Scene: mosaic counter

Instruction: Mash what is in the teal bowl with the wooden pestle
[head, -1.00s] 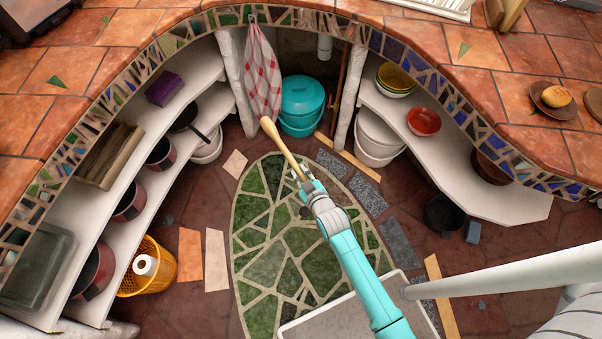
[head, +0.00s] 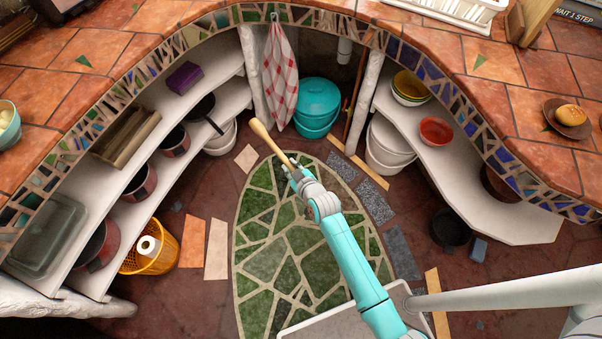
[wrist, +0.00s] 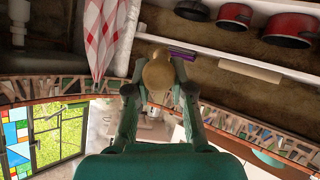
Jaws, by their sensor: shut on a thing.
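The wooden pestle (head: 270,143) is pale and long with a rounded end. My gripper (head: 293,169) is shut on it and holds it in the air above the green mosaic floor, tilted up to the left. In the wrist view the pestle's round end (wrist: 158,75) shows between the two fingers of my gripper (wrist: 160,92). A teal bowl (head: 5,132) stands on the tiled counter at the left edge of the head view, cut off by the frame. Something pale green lies in it. The pestle is well apart from the bowl.
The curved tiled counter (head: 62,88) surrounds me, with shelves of pots below. A lidded teal tub (head: 318,100) and a checked towel (head: 281,75) are at the back. A plate with a bun (head: 568,118) is at right. The left counter is largely clear.

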